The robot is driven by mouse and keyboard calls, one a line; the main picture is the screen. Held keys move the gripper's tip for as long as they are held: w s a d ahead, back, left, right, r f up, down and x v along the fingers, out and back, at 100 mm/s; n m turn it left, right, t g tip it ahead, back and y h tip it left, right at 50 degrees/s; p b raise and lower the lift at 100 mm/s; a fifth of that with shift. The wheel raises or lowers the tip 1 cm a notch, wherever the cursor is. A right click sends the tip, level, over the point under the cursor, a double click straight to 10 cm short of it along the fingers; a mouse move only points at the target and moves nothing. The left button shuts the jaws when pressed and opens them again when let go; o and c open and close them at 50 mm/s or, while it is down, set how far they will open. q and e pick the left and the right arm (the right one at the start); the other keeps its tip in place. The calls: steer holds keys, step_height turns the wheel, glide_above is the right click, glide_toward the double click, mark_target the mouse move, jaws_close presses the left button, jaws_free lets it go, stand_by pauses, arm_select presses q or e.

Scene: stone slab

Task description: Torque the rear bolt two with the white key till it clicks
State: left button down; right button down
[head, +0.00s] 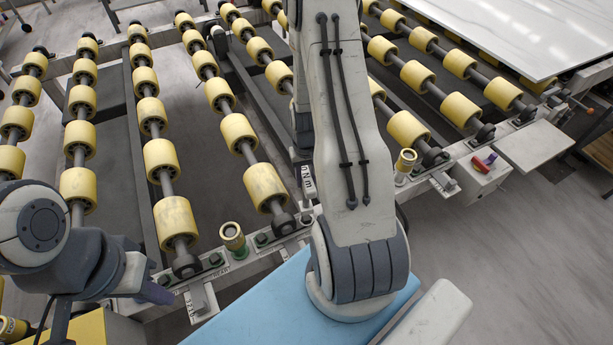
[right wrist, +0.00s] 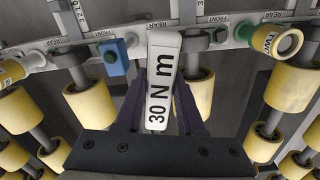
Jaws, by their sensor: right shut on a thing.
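The white key (right wrist: 162,85), marked "30 N m", is between the two dark fingers of my right gripper (right wrist: 160,92), which is shut on it. Its far end reaches the labelled rail in the right wrist view; I cannot tell whether it sits on a bolt. Part of the key (head: 308,182) shows beside my right arm in the head view, where the arm hides the gripper. A rail bolt (right wrist: 220,36) shows right of the key, with "REAR" labels along the rail (right wrist: 190,20). My left gripper (head: 152,291) is at the lower left, its opening unclear.
A blue block (right wrist: 117,60) stands just left of the key. A yellow-topped fitting (head: 233,240) stands on the rail (head: 270,255), and another (head: 405,163) stands further right. Yellow rollers (head: 160,160) fill the frame behind. A pale slab (head: 520,30) lies at the upper right.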

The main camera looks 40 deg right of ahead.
steer(key=b, duration=0.3)
glide_above(305, 206)
steer(key=shift+d+f, duration=0.2)
steer(key=shift+f, duration=1.05)
steer(key=shift+d+f, duration=0.2)
steer(key=shift+f, duration=1)
steer(key=shift+f+b, duration=0.65)
steer(key=shift+f, duration=0.15)
steer(key=m, duration=0.3)
steer(key=shift+w, duration=0.1)
steer(key=m, duration=0.4)
steer(key=shift+a, duration=0.15)
steer(key=m, duration=0.4)
steer(key=shift+w+p, duration=0.1)
steer(key=shift+p, duration=0.25)
steer(key=m, duration=0.3)
steer(key=shift+m, duration=0.4)
steer(key=shift+w+r+p, duration=0.1)
steer(key=shift+r+p, duration=1.35)
steer(key=shift+r, duration=0.45)
